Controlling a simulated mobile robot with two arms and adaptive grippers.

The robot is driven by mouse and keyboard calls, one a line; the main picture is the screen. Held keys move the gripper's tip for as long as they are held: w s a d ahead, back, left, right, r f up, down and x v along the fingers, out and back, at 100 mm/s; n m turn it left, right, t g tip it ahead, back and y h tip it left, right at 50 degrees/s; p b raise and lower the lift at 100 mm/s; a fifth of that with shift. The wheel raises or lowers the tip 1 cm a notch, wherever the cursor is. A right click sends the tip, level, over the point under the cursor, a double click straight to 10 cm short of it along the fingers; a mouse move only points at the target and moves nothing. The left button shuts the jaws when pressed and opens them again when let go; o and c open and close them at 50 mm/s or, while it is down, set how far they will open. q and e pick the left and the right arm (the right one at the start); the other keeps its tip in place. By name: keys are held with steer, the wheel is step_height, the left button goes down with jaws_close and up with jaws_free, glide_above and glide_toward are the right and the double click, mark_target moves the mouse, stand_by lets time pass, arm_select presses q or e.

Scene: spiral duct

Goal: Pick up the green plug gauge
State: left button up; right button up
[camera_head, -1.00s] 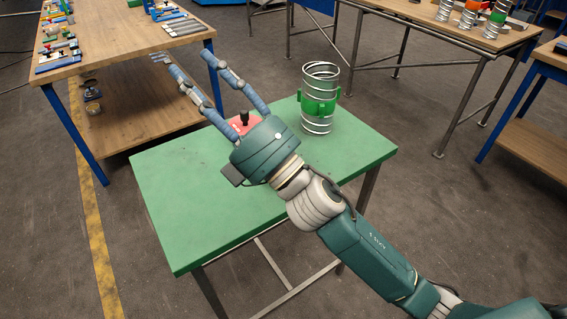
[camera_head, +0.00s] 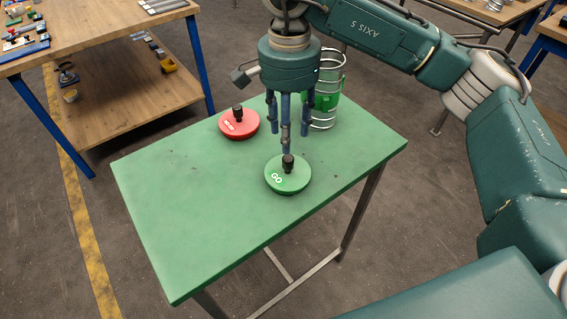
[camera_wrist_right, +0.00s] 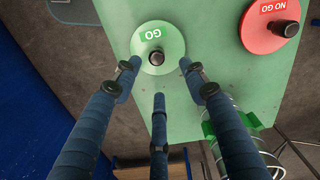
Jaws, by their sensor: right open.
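The green plug gauge (camera_head: 288,178) is a flat disc marked GO with a black knob on top. It lies on the green table (camera_head: 190,215), and it also shows in the right wrist view (camera_wrist_right: 142,40). My right gripper (camera_head: 287,135) points down just above and behind the gauge's knob. Its blue fingers are spread open and hold nothing. In the right wrist view the fingers (camera_wrist_right: 158,85) reach toward the gauge, with the knob near the gap between them. Contact with the knob cannot be told. My left gripper is not in view.
A red NO GO gauge (camera_head: 239,124) lies behind and left of the green one, also seen in the right wrist view (camera_wrist_right: 270,25). A wire spiral duct with a green clamp (camera_head: 325,100) stands behind my right gripper, partly hidden. The table's left and front are clear.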

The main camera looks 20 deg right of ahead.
mark_target(288, 157)
steer(key=shift+s+f, duration=0.2)
steer(key=shift+f, duration=0.4)
steer(key=shift+s+f, duration=0.15)
steer(key=shift+f, duration=0.45)
steer(key=shift+s+f+p, duration=0.4)
steer(key=shift+f+p, duration=0.25)
steer(key=shift+f, duration=0.2)
steer(key=f, duration=0.1)
steer(key=w+f+p, duration=0.1)
steer(key=f, duration=0.1)
steer(key=shift+a, duration=0.1)
steer(key=shift+s+f+p, duration=0.1)
steer(key=shift+f+p, duration=0.2)
steer(key=shift+f, duration=0.5)
steer(key=c, duration=0.9)
jaws_close()
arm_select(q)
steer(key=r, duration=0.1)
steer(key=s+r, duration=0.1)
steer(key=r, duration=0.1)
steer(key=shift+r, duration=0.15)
